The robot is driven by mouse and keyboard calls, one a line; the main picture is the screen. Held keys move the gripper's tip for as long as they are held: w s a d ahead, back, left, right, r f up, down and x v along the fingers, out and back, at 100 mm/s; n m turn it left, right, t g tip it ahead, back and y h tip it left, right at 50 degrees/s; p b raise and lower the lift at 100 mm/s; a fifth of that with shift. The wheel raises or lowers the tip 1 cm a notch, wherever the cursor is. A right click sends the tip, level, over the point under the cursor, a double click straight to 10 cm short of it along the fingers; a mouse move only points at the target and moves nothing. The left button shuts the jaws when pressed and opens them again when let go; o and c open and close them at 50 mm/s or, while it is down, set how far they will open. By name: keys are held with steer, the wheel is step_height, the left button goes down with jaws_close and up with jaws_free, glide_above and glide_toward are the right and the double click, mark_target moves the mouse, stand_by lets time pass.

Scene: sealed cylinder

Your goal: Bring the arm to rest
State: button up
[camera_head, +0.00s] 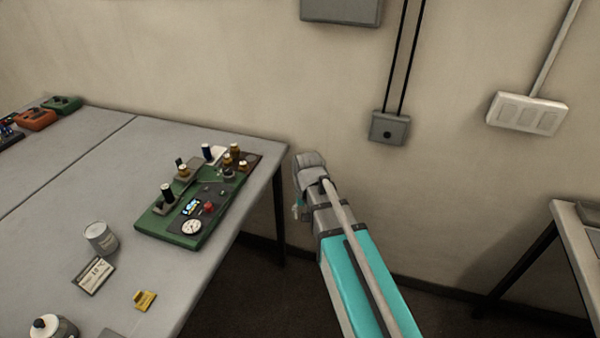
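My arm reaches up from the bottom edge, right of the middle, as a teal and grey link that ends in a grey wrist joint beside the right edge of the table (232,258).
On the table are a green board with knobs (178,226), a grey cup (101,237), a small display (94,275), a yellow piece (145,299) and a white-capped container (52,328). Wall boxes (389,128) are behind. Another table (572,236) stands right, with open floor between.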

steer(key=s+d, duration=0.8)
steer(key=d, duration=0.2)
steer(key=shift+s+d+n, duration=0.25)
steer(key=shift+d+n, duration=0.1)
steer(key=shift+n, duration=0.05)
